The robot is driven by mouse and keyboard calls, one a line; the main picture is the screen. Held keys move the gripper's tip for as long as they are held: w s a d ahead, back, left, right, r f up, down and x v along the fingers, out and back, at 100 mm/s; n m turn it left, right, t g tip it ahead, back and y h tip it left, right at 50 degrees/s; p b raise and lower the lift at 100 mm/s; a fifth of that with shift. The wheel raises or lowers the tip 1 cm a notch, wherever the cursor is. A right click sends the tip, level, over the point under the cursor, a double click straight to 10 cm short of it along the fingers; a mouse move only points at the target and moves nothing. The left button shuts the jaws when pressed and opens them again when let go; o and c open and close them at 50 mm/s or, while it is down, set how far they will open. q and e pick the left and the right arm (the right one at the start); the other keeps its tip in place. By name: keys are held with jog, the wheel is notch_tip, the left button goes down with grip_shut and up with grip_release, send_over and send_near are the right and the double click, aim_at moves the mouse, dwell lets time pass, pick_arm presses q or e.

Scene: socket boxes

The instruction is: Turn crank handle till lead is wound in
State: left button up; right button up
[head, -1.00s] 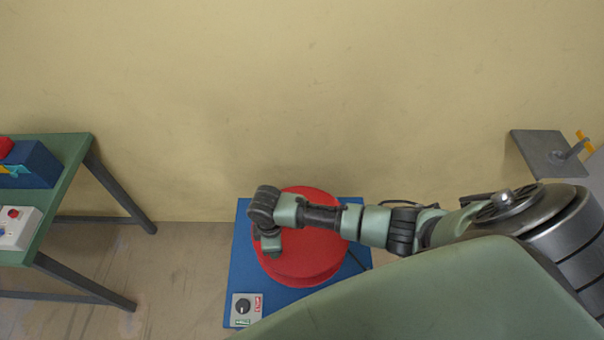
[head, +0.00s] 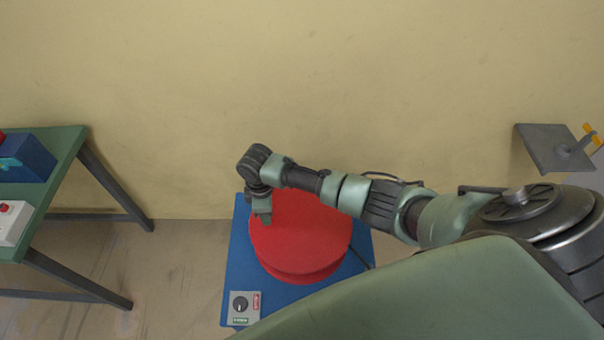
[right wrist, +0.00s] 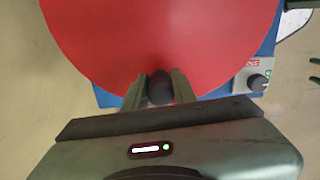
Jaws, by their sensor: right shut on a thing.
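A red round reel (head: 303,237) lies on a blue base plate (head: 236,275) on the floor against the wall. In the right wrist view the red reel (right wrist: 150,40) fills the upper middle. My right gripper (right wrist: 160,88) is shut on a dark crank handle (right wrist: 160,88) standing at the reel's rim. In the head view my right gripper (head: 263,218) points down at the reel's upper left edge, and the handle is hidden there. A thin dark cable (head: 358,258) shows at the reel's right side; the rest of the lead cannot be made out. My left gripper is not seen.
A grey box with a dark knob (head: 240,308) sits at the base plate's front left corner. A green table (head: 66,160) with a blue box and a white box stands at left. A grey wall plate with an orange tap-like lever (head: 546,145) is at right.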

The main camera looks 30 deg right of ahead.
aim_at(276, 204)
jog(key=w+d, duration=0.1)
jog(key=w+d+b, duration=0.1)
jog(key=d, duration=0.1)
jog(key=w+d+b, duration=0.1)
jog(key=shift+w+d+f, duration=0.15)
jog(key=shift+d+f, duration=0.15)
jog(key=shift+d, duration=0.1)
jog(key=shift+w+d, duration=0.1)
jog(key=shift+d, duration=0.1)
jog(key=shift+d+r, duration=0.2)
jog(key=shift+d, duration=0.25)
jog(key=d, duration=0.5)
jog(key=shift+w+d, duration=0.2)
jog(key=shift+s+d+r+p, duration=0.1)
jog(key=shift+s+d+p, duration=0.1)
jog(key=shift+d+p, duration=0.3)
jog(key=shift+s+d+p, duration=0.2)
jog(key=shift+d+p, duration=0.15)
jog(key=shift+d, duration=0.2)
jog(key=shift+s+d, duration=0.15)
jog(key=shift+d, duration=0.2)
jog(key=o, duration=2.1)
jog(key=shift+a, duration=0.1)
